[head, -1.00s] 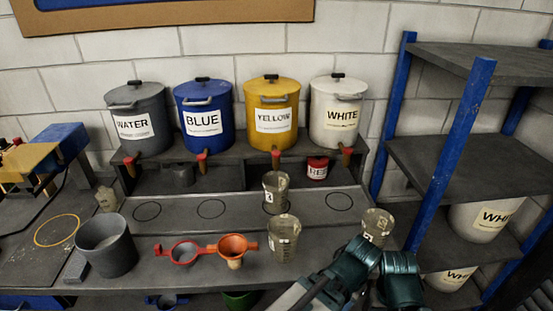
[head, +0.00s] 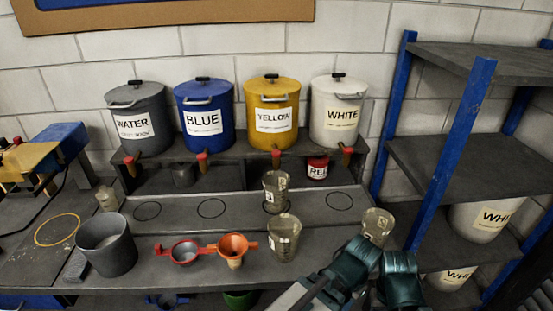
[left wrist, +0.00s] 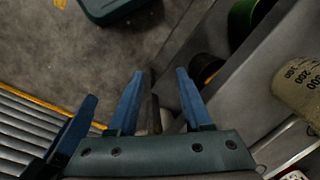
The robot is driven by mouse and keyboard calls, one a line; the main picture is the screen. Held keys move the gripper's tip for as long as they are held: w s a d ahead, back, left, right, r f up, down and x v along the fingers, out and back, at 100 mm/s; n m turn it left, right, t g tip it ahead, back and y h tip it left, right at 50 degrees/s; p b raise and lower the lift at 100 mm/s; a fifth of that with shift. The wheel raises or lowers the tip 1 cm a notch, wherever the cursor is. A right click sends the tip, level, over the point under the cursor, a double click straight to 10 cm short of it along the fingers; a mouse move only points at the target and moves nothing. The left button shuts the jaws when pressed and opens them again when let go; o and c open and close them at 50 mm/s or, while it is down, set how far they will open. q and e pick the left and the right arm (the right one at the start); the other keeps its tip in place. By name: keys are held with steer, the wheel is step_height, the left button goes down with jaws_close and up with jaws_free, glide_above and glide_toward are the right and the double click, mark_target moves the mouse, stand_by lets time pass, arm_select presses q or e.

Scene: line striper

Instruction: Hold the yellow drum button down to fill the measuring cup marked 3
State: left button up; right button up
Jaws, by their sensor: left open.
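The yellow drum (head: 272,90) stands on the raised shelf between the blue and white drums. Its tap with a red button (head: 276,153) hangs below its front. A clear measuring cup (head: 276,180) stands under that tap on a marked circle; its label is too small to read surely, and no stream shows. My left gripper (left wrist: 158,88) is open and empty in the left wrist view, with a cup bearing printed numbers (left wrist: 300,85) at the right. I cannot pick out its fingers in the head view.
Other cups stand at the front (head: 284,240) and right (head: 377,224) of the bench. Teal arm parts of mine (head: 352,268) cover the bench's front right. Blue-posted shelving (head: 440,155) bounds the right.

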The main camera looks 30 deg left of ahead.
arm_select(q)
jaws_close()
stand_by(1.6)
